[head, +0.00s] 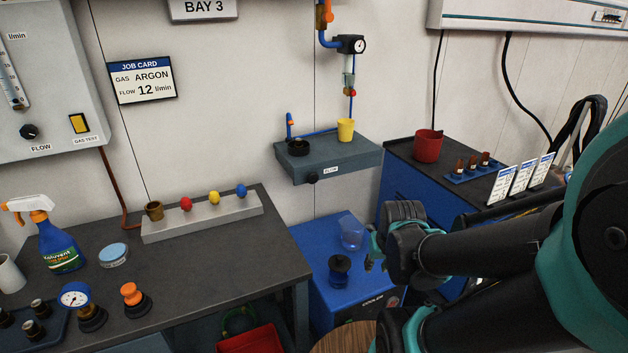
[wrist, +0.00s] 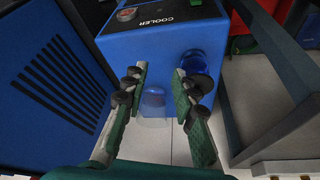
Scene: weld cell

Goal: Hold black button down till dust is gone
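A black round button (head: 312,179) sits on the front edge of a grey wall shelf (head: 355,163), beside a small label that is hard to read. On the shelf are a black ring-shaped part (head: 299,147) and a blue pipe with a nozzle (head: 289,124) above it. I cannot make out any dust from here. My gripper (head: 373,250) is right of and below the shelf, apart from the button. In the wrist view my gripper (wrist: 160,90) is open with nothing held; the button does not show there.
Below the gripper stands a blue cooler (head: 325,285) with a clear cup (head: 352,233) and a dark blue spool-like part (head: 340,269). A yellow cup (head: 346,129) stands on the shelf. A workbench (head: 220,250) is at left, a red pot (head: 428,146) on the right bench.

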